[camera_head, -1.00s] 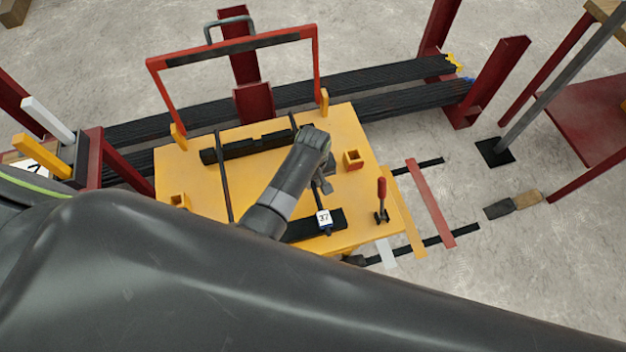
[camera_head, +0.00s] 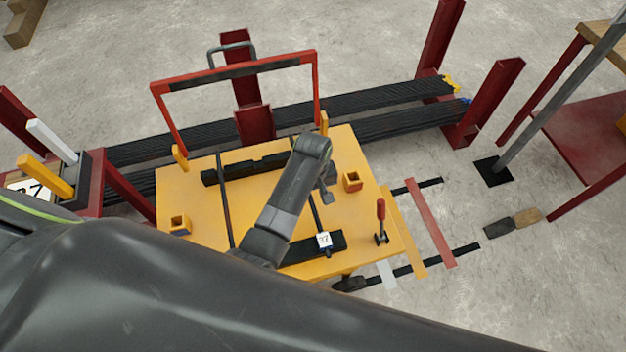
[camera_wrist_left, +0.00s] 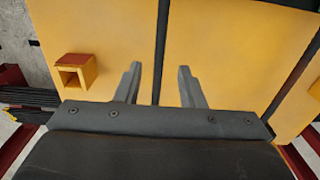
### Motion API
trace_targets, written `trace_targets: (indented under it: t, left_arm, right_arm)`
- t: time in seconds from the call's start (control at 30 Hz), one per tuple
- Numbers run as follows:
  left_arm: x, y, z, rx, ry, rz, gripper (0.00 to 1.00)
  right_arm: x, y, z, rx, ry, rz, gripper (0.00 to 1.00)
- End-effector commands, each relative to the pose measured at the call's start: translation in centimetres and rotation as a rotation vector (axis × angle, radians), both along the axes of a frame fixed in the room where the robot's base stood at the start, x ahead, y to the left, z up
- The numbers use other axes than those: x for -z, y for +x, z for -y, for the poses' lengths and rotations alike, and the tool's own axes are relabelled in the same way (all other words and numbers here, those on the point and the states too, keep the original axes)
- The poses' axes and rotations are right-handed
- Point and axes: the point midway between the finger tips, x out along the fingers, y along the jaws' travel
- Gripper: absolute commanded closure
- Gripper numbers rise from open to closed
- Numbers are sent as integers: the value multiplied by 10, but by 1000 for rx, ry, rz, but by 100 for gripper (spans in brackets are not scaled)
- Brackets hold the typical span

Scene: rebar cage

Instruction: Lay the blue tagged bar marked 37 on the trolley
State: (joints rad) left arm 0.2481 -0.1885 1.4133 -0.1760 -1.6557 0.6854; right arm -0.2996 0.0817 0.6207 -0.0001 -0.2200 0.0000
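The bar tagged 37 (camera_head: 317,211) lies across the yellow trolley (camera_head: 266,200), its front end on a dark rest. Its white tag (camera_head: 323,240) has a little blue below it. My left gripper (camera_head: 327,196) is over the trolley beside this bar, its fingers partly hidden by my wrist. In the left wrist view my left gripper (camera_wrist_left: 159,72) is open. A dark bar (camera_wrist_left: 162,45), apparently the tagged one, runs between the spread fingers, with a gap on both sides. Whether the fingertips reach down to its level I cannot tell. My right gripper is not in view.
A second dark bar (camera_head: 224,195) lies across the trolley at left. Yellow sockets and a red-handled clamp (camera_head: 381,222) stand on the trolley. A red frame (camera_head: 235,68) rises at its back edge. Black bar bundles (camera_head: 370,95) lie behind. Floor at right is partly clear.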

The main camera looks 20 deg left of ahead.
Motion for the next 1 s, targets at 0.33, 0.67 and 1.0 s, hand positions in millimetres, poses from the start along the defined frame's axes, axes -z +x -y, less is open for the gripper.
trace_targets:
  t: [0.33,0.67,1.0]
  left_arm:
    - [-52,1,1,0,0,1,64]
    - [-57,0,0,1,0,0,64]
    - [-57,0,0,0,0,0,64]
  right_arm:
    - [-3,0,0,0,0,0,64]
    - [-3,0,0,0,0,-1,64]
    - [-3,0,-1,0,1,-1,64]
